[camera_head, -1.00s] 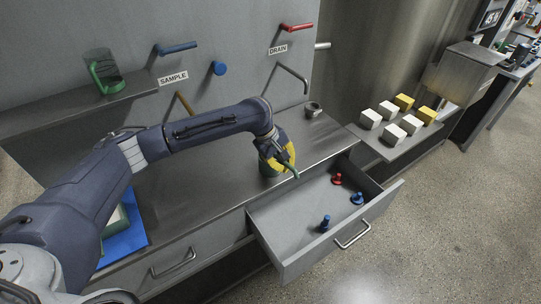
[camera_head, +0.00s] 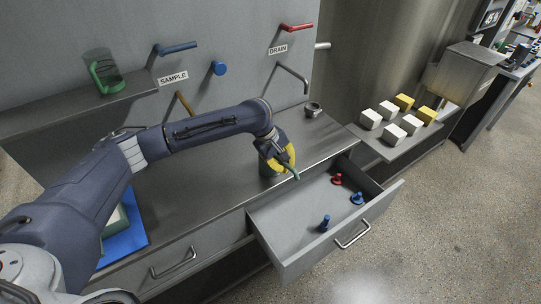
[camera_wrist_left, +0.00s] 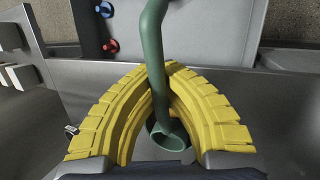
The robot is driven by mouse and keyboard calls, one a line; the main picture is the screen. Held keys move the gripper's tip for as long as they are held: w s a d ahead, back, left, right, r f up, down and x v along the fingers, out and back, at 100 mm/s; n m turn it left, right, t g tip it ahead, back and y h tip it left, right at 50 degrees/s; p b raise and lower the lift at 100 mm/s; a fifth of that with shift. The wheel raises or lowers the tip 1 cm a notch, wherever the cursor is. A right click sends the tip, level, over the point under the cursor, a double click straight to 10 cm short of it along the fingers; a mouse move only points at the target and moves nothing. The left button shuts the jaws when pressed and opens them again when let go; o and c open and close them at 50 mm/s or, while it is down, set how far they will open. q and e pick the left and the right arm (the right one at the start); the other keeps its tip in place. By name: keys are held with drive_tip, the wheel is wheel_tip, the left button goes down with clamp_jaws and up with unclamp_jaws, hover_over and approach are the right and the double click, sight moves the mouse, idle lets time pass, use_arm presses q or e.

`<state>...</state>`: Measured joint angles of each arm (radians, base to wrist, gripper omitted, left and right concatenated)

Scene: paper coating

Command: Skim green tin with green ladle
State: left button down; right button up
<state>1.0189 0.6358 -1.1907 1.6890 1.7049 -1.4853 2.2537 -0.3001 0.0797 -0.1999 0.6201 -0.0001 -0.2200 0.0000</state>
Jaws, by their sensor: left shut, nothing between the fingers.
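My right gripper is out of view.
An open drawer (camera_head: 285,222) with red and blue pegs juts out in front. A small metal cup (camera_head: 313,109) stands behind, near the drain spout. A green-handled glass (camera_head: 103,72) is on the left shelf. White and yellow cubes (camera_head: 395,135) sit on the right.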

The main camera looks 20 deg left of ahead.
use_arm(q)
drive_tip(key=shift+r, duration=0.15)
drive_tip(key=shift+r, duration=4.1)
